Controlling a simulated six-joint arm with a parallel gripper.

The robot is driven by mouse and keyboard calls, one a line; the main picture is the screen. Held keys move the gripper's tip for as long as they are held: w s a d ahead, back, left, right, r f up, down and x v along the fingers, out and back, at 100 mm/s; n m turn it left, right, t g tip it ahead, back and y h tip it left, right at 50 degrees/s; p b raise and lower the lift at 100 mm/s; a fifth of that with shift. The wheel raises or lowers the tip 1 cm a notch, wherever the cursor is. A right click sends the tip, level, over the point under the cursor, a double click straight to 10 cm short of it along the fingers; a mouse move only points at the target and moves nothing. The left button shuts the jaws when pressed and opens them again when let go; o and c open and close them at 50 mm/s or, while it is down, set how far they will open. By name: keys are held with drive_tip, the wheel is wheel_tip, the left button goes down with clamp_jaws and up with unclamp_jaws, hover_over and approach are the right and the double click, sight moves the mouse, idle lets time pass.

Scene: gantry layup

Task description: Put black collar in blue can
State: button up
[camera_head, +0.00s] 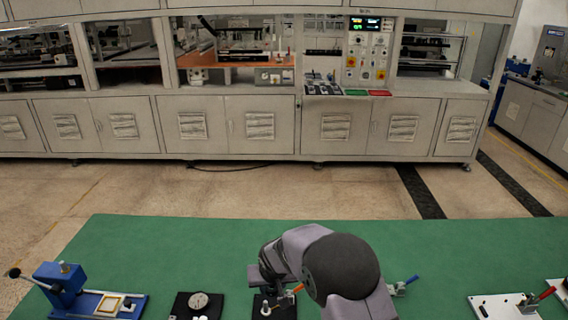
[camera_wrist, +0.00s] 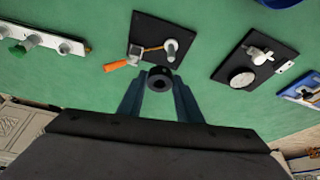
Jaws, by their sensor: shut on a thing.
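The black collar (camera_wrist: 159,76) is a small dark ring with a hole in its middle, seen in the wrist view. My gripper (camera_wrist: 159,88) has its two blue-grey fingers closed on it, one on each side. The collar appears just in front of a black plate with an upright pale post; I cannot tell its exact height. In the head view my arm hides the collar. A blue object (camera_wrist: 278,2), likely the blue can, is cut off at the top right of the wrist view, apart from my gripper. I do not see the can in the head view.
A black plate (camera_wrist: 139,48) carries the post and an orange-handled tool (camera_wrist: 118,66). Another black plate (camera_wrist: 243,45) holds a round dial. A blue press (camera_head: 66,285) stands left; a white clamp plate (camera_head: 490,307) lies right. Green mat (camera_head: 170,245) is clear behind.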

drive_tip(key=s+d+r+m, duration=0.1)
drive_tip(key=s+d+r, duration=0.2)
drive_tip(key=d, duration=0.7)
drive_tip(key=s+d+r+m, duration=0.1)
drive_tip(key=s+d+r, duration=0.3)
drive_tip(key=s+d, duration=0.3)
drive_tip(key=d, duration=0.2)
drive_tip(key=shift+s+d+r+h, duration=0.15)
drive_tip(key=shift+d+r+h, duration=0.05)
drive_tip(key=shift+d+h, duration=0.2)
drive_tip(key=shift+a, duration=0.1)
